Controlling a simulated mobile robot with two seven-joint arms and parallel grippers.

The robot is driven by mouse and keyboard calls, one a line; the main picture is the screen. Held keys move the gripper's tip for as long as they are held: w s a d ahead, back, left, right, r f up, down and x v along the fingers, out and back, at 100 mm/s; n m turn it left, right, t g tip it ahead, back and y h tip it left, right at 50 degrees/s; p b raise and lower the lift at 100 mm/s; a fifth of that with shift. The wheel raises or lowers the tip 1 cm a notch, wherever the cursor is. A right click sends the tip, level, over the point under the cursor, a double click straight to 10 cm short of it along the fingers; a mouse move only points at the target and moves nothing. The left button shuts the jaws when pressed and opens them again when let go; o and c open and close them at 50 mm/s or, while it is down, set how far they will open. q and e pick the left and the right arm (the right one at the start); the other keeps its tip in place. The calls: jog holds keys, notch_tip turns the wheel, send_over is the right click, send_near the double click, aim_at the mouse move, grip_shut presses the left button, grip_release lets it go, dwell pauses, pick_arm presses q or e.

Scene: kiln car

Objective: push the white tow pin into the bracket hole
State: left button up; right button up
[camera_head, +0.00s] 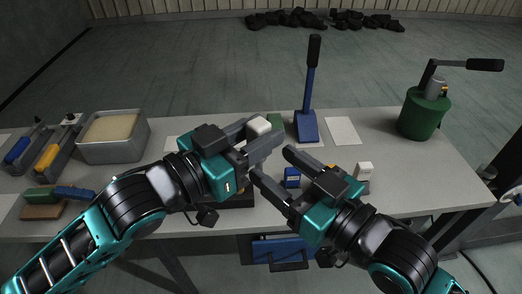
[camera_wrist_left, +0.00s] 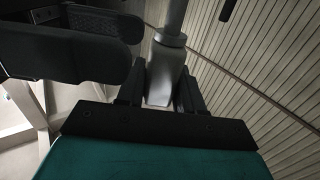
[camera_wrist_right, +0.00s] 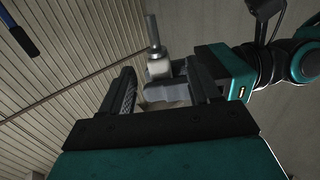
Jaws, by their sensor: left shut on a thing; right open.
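My left gripper (camera_head: 262,139) is shut on the white tow pin (camera_head: 258,125), whose white end shows above the fingers. In the left wrist view, a grey metal part of the pin (camera_wrist_left: 165,72) stands between the fingers. The right wrist view shows its white block (camera_wrist_right: 159,67) and grey shaft (camera_wrist_right: 152,30). My right gripper (camera_head: 272,164) is open and empty, just below and right of the left one in the head view. The left gripper's fingers show beyond its open fingers (camera_wrist_right: 163,88). I cannot make out the bracket hole; the arms hide part of the table.
Open table lies at the right.

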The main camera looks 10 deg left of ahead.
jog(key=x, duration=0.5)
jog(key=shift+w+a, duration=0.25)
jog(key=shift+s, duration=0.1)
jog(key=c, duration=1.1)
pick_arm(q)
jog(key=o, duration=1.2)
jog(key=shift+r, duration=0.1)
